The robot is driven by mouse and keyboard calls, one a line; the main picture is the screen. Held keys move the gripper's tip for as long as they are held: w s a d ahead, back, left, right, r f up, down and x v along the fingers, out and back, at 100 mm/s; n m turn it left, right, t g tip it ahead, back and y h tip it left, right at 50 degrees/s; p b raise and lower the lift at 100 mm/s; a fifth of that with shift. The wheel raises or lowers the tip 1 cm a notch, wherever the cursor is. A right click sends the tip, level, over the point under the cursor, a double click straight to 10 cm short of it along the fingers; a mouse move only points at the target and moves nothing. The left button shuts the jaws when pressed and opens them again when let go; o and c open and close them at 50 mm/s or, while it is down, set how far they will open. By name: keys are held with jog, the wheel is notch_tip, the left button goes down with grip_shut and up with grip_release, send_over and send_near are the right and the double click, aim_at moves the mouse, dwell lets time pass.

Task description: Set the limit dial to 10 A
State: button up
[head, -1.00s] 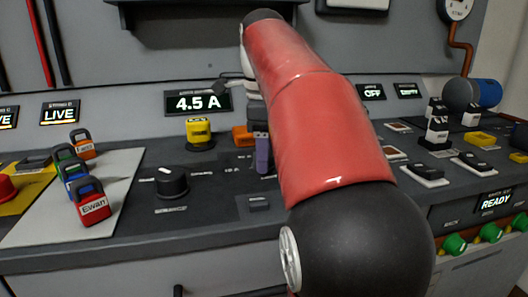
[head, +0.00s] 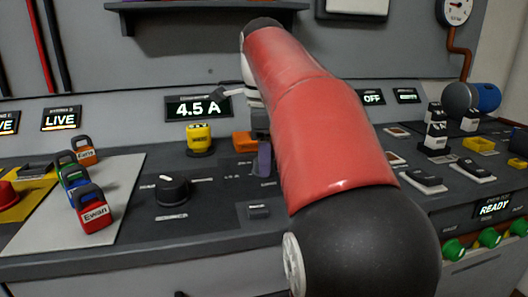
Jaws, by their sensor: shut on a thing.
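The lit display (head: 198,108) on the back panel reads 4.5 A. Small scale marks (head: 232,176) show on the console just left of the finger, too small to read. The dial's pointer cannot be seen.
A black knob (head: 173,190) with a white mark stands to the left. A yellow block (head: 199,138) and an orange part (head: 244,141) stand behind. Several coloured padlocks, one a red lock (head: 94,213), sit on a pale plate. Black-and-white parts (head: 436,135) stand at right.

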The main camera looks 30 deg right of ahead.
jog(key=n+p, duration=0.2)
jog(key=n, duration=0.3)
jog(key=shift+r, duration=0.1)
jog(key=n, duration=0.6)
jog(key=shift+n, duration=0.3)
jog(key=n, duration=0.5)
jog(key=shift+y, duration=0.3)
jog(key=n, duration=0.5)
jog(key=shift+w+n, duration=0.1)
jog(key=shift+n, duration=0.3)
jog(key=o, duration=1)
